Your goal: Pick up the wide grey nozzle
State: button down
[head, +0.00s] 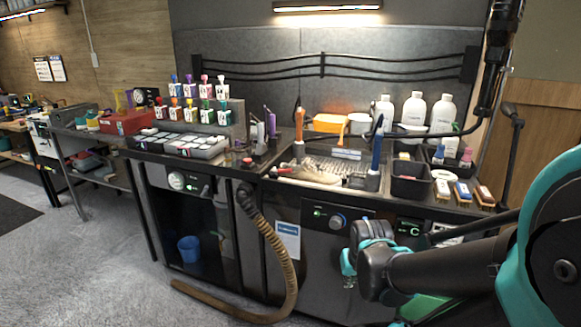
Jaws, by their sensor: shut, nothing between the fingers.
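I cannot make out a wide grey nozzle with certainty. A ribbed tan hose (285,255) with a dark end piece (245,194) hangs at the front edge of the workbench and curls down to the floor. My gripper (349,268) is at the end of my dark and teal arm, low in front of the bench's right cabinet. It is small and partly hidden by my arm, and it looks shut and empty. It is apart from the bench top and the things on it.
The bench top is crowded. A light shoe (308,173) lies near a metal grate. A grey compartment tray (185,145) is at left, and a black bin (411,181) and brushes (462,192) are at right. White bottles (413,108) stand behind. The carpet at front left is clear.

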aim_at(260, 148)
jog(key=i+l+z, duration=0.2)
jog(key=z, duration=0.15)
jog(key=i+l+z, duration=0.1)
jog(key=i+z, duration=0.25)
jog(key=j+z, duration=0.1)
jog(key=j, duration=0.5)
jog(key=i+j, duration=0.1)
jog(key=j, duration=0.5)
jog(key=i+l+u, duration=0.2)
jog(key=l, duration=0.15)
jog(key=k+l+z, duration=0.25)
jog(key=z, duration=0.2)
